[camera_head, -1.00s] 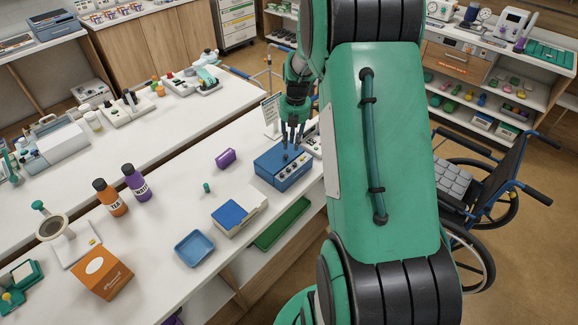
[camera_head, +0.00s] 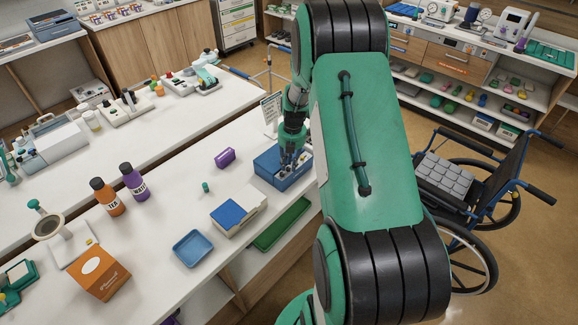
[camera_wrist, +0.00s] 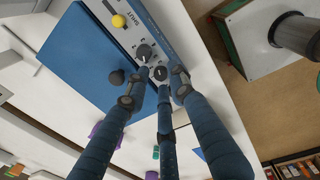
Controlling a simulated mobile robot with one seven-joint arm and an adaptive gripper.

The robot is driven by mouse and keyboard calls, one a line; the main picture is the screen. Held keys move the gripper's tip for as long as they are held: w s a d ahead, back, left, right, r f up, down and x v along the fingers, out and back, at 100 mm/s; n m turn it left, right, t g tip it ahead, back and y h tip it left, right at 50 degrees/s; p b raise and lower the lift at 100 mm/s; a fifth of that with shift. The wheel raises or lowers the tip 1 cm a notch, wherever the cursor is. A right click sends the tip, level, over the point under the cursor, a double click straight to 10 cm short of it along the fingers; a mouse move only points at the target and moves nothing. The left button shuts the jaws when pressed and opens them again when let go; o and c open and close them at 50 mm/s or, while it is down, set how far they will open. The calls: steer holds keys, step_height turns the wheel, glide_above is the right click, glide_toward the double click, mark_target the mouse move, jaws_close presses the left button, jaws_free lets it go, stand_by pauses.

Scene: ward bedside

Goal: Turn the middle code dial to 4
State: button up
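The blue box (camera_head: 270,165) stands near the bench's right edge in the head view. In the wrist view, its blue lid (camera_wrist: 85,60) and grey control panel show. The panel carries a black dial (camera_wrist: 144,52), another black dial (camera_wrist: 160,73) and a yellow knob (camera_wrist: 118,21). The fingers hide part of the panel, and the dial settings are too small to read.
A purple case (camera_head: 225,158), blue tray (camera_head: 193,248), white-and-blue box (camera_head: 238,214) and green tray (camera_head: 281,224) lie near the box. Orange bottle (camera_head: 107,197) and purple bottle (camera_head: 134,181) stand to the left. A wheelchair (camera_head: 470,195) is at the right.

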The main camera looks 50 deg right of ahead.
steer(key=shift+f, duration=0.4)
jaws_close()
steer(key=shift+m, duration=0.3)
steer(key=shift+r+m+p, duration=0.1)
steer(key=shift+m+p, duration=0.3)
steer(key=shift+m, duration=0.9)
jaws_free()
